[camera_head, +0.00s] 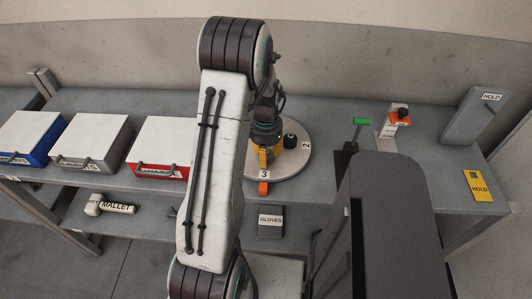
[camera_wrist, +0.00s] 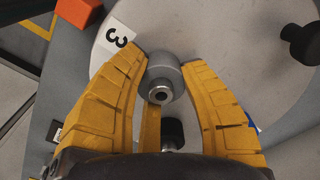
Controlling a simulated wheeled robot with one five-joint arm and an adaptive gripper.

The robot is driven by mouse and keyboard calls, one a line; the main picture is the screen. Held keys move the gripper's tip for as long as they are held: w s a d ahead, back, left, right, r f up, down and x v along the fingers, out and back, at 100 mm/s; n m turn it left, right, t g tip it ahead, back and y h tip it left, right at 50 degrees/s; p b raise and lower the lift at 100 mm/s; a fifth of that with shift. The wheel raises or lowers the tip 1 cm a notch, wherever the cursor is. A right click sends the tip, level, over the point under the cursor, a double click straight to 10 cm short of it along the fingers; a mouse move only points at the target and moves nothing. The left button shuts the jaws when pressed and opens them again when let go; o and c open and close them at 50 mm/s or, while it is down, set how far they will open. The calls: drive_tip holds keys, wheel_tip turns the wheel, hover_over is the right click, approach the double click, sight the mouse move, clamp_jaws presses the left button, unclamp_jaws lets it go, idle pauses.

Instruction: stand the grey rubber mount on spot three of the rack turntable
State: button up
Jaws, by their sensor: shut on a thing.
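The grey rubber mount (camera_wrist: 163,78) is a short grey cylinder with a metal stud, held between the yellow fingers of my gripper (camera_wrist: 163,66) in the wrist view. It is over the turntable (camera_wrist: 210,25), close to the label 3 (camera_wrist: 117,38); I cannot tell whether it touches the disc. In the head view my gripper (camera_head: 270,158) points down over the front of the round turntable (camera_head: 292,164), behind the label 3 (camera_head: 264,174).
A black knob-like part (camera_head: 290,140) stands on the turntable near label 2 (camera_head: 307,144). An orange block (camera_head: 263,188) sits at the front edge by label 3. A red-fronted case (camera_head: 165,146) is left of my arm; a green-topped lever (camera_head: 361,122) stands to the right.

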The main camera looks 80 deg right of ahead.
drive_tip(key=o, duration=1.1)
drive_tip(key=shift+f, duration=0.1)
wheel_tip(320, 180, up, 2)
drive_tip(key=shift+d+r, duration=0.1)
drive_tip(key=shift+r, duration=0.1)
drive_tip(key=shift+r+b, duration=0.35)
drive_tip(key=shift+b, duration=0.35)
wheel_tip(320, 180, up, 9)
drive_tip(key=b, duration=0.4)
drive_tip(key=shift+f, duration=0.1)
drive_tip(key=shift+r, duration=0.2)
